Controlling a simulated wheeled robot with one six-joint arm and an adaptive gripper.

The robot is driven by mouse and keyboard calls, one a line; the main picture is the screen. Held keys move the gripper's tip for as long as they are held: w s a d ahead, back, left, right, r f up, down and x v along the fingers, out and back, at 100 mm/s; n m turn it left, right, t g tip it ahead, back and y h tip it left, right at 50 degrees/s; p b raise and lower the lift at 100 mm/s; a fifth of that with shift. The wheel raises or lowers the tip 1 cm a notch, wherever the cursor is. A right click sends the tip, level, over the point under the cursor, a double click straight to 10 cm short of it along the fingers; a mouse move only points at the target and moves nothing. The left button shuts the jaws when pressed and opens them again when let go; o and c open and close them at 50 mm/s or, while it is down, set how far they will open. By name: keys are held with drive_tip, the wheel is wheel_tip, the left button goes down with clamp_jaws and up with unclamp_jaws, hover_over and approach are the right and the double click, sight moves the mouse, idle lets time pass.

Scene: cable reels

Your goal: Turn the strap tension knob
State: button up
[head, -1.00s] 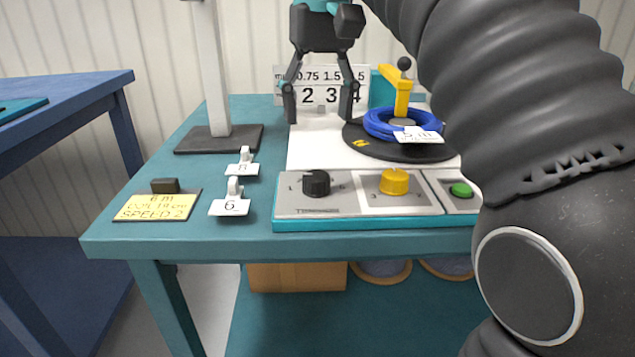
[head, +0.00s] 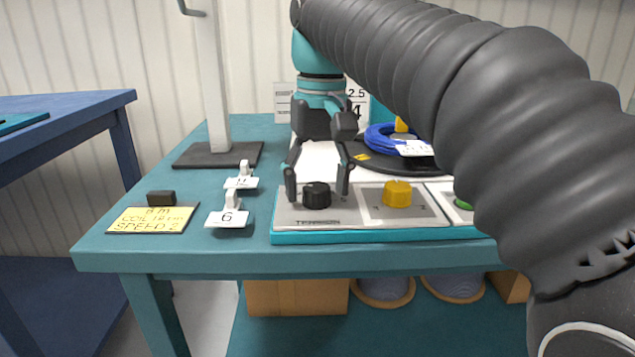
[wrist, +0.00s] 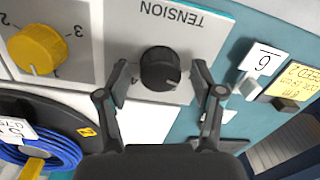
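The strap tension knob is the black knob (head: 317,194) on the left part of the grey control panel (head: 350,218), above the printed word TENSION. In the wrist view the black knob (wrist: 160,69) sits upside down near the middle, its pointer mark toward the lower right. My gripper (head: 317,192) is open above and around the knob. In the wrist view one finger of my gripper (wrist: 164,80) is on each side of the knob, with gaps on both sides. The fingers appear apart from it.
A yellow knob (head: 397,194) and a partly hidden green button (head: 463,204) are to the right on the panel. A blue cable coil (head: 384,137) lies behind. Numbered tags (head: 229,218), a yellow note (head: 153,219) and a post base (head: 218,154) stand left.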

drive_tip(key=c, duration=1.1)
drive_tip(key=shift+m, duration=0.3)
drive_tip(key=shift+r+m+p, duration=0.15)
drive_tip(key=shift+m+p, duration=2.4)
drive_tip(key=shift+m, duration=1.05)
drive_tip(key=o, duration=1.1)
drive_tip(key=shift+o, duration=0.2)
